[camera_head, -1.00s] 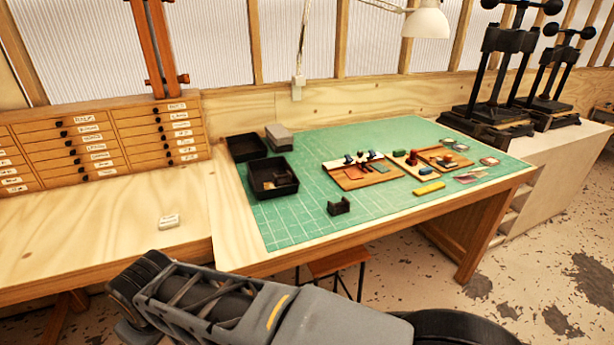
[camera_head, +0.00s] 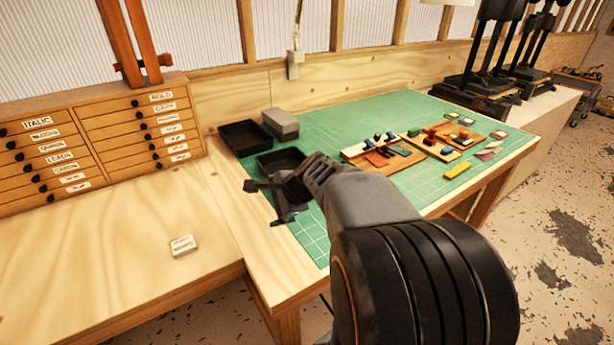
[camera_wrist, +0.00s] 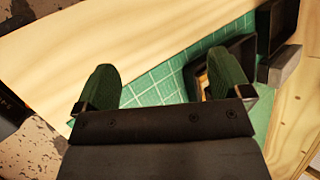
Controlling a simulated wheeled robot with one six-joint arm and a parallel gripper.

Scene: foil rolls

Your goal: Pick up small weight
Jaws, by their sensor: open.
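My gripper (camera_head: 267,203) is open above the near left part of the green mat, in front of the near black tray (camera_head: 271,164). I cannot pick out the small weight for sure; the tray's contents are mostly hidden by the tray wall and my gripper. My arm covers part of the mat.
A second black tray (camera_head: 243,138) and a grey box (camera_head: 281,123) stand behind. Wooden boards with coloured blocks (camera_head: 385,150) lie farther right on the mat (camera_head: 331,124). A small white labelled block (camera_head: 184,245) lies on the left bench, which is otherwise clear beside the drawer cabinet (camera_head: 95,142).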

